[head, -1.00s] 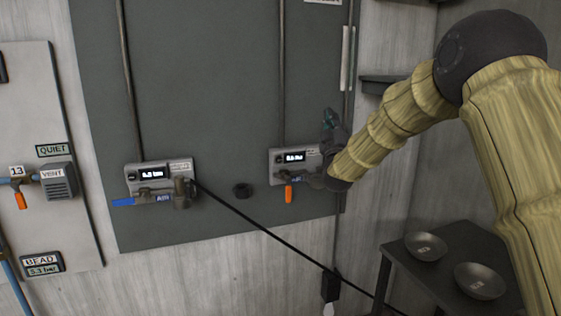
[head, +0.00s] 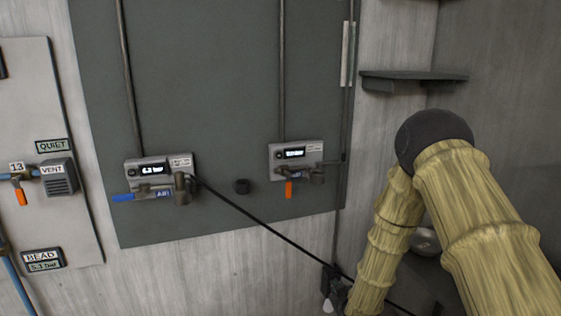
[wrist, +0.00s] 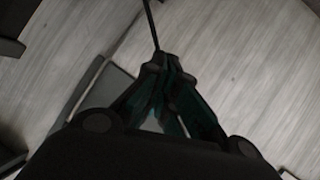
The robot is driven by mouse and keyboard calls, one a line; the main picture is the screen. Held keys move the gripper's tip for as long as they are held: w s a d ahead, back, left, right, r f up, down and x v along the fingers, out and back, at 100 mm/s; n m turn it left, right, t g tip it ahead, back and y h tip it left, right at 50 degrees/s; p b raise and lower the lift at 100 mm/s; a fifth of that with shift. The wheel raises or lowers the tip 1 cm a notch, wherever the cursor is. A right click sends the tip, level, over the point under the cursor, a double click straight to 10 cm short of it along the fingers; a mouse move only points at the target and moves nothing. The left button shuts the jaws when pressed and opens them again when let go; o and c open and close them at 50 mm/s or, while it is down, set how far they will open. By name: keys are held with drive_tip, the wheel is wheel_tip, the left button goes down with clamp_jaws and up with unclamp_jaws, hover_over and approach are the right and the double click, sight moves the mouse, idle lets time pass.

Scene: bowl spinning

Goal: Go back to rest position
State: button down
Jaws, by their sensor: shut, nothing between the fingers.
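My gripper (wrist: 172,64) shows in the wrist view with its dark, green-tinted fingers drawn together and nothing held between them. In the head view my arm bends down at the lower right, and the gripper end is low near the bottom edge, mostly hidden and hard to make out. It is well below the right valve unit (head: 295,160) and apart from it.
A black hose (head: 265,228) runs from the left valve unit (head: 160,180) down toward my gripper; whether they touch is unclear. A bowl (head: 425,241) is partly hidden behind my arm. A wall shelf (head: 413,77) is above. Pale floor (wrist: 240,60) shows in the wrist view.

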drive_tip(key=s+d+f+m+g, duration=0.1)
drive_tip(key=s+f+g, duration=0.2)
drive_tip(key=s+f, duration=0.7)
drive_tip(key=s+d+f+m+g, duration=0.15)
drive_tip(key=s+f+g, duration=0.4)
drive_tip(key=s, duration=0.95)
drive_tip(key=s+d+f+m+g, duration=0.1)
drive_tip(key=s+f+g, duration=0.1)
drive_tip(key=s, duration=1.1)
drive_tip(key=s+f+m+g, duration=0.2)
drive_tip(key=s, duration=1.1)
drive_tip(key=shift+d+f, duration=0.3)
drive_tip(key=shift+d, duration=0.05)
